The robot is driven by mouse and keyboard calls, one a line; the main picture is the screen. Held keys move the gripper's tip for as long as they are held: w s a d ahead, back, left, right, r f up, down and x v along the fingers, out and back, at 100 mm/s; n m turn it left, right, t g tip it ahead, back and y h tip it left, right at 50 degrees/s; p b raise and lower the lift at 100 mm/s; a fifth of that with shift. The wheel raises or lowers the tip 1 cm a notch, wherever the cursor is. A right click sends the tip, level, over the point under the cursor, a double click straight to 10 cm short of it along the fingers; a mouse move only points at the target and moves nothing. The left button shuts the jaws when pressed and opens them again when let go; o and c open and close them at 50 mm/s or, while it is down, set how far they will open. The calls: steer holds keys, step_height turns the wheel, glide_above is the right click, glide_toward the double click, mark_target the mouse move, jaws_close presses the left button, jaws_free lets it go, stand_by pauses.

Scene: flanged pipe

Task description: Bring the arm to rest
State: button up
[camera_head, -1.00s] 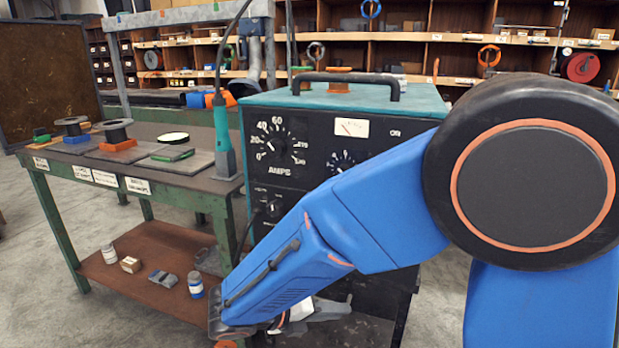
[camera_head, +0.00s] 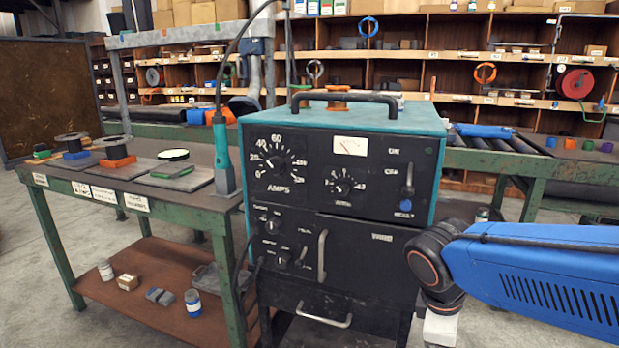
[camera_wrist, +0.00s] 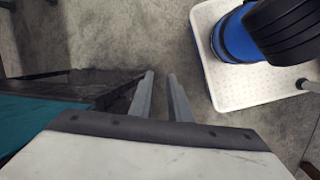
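My blue arm (camera_head: 540,275) reaches in from the right edge of the head view, in front of the right side of the welding machine. Its dark wrist joint (camera_head: 437,265) hangs down at the lower right. The gripper itself is below the head view's lower edge. In the wrist view my gripper (camera_wrist: 161,76) shows two grey fingers with a narrow gap. Bare floor shows between them, and they hold nothing.
The teal and black welding machine (camera_head: 345,120) stands close to the arm. A green-framed bench (camera_head: 95,185) with flange parts is at left. Another bench (camera_head: 535,165) and shelves stand behind. The wrist view shows concrete floor (camera_wrist: 115,35) below the gripper.

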steer(key=s+d+r+m+t+y, duration=0.3)
steer(key=s+m, duration=0.2)
steer(key=m, duration=0.7)
steer(key=shift+t, duration=0.3)
steer(key=shift+r, duration=0.1)
